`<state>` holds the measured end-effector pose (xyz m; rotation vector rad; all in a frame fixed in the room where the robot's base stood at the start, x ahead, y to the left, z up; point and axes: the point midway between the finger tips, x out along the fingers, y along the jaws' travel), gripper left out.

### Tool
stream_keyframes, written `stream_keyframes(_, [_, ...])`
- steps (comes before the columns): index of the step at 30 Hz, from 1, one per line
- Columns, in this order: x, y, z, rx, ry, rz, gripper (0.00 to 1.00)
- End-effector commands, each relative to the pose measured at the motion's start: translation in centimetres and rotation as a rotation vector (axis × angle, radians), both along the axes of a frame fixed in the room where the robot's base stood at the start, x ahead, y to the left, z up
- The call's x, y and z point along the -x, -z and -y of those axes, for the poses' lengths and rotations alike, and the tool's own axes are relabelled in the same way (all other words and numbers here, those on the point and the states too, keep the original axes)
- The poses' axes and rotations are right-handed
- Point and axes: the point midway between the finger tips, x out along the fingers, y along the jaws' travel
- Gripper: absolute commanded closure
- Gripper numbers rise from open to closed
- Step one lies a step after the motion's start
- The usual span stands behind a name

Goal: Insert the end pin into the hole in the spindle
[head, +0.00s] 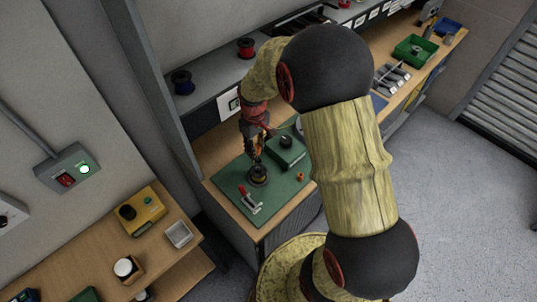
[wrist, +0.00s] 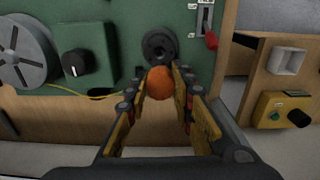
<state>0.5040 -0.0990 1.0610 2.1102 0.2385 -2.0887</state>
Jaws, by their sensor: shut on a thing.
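My gripper (head: 258,157) reaches down over the green mat, close above the dark round spindle (head: 258,175). In the wrist view my gripper (wrist: 161,82) is shut on an orange round-headed piece, which I take to be the end pin (wrist: 160,84). Only its orange head shows; its shank is hidden. The spindle (wrist: 159,47) shows just beyond the pin as a dark ring with a hole at its middle. The pin appears apart from that hole, though the exact gap cannot be told.
A thin yellow wire (wrist: 95,95) lies by the mat edge. A side bench holds a yellow box (head: 143,212).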

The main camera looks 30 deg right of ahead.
Motion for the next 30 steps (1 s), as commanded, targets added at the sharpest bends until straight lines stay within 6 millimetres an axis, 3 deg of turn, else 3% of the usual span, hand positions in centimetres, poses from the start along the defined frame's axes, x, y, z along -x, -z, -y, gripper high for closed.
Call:
stream_keyframes(16, [0.3,0.0,0.0,-0.002,0.036,-0.009,1.0])
stream_keyframes(30, [0.4,3.2,0.0,-0.002,0.036,-0.011,1.0])
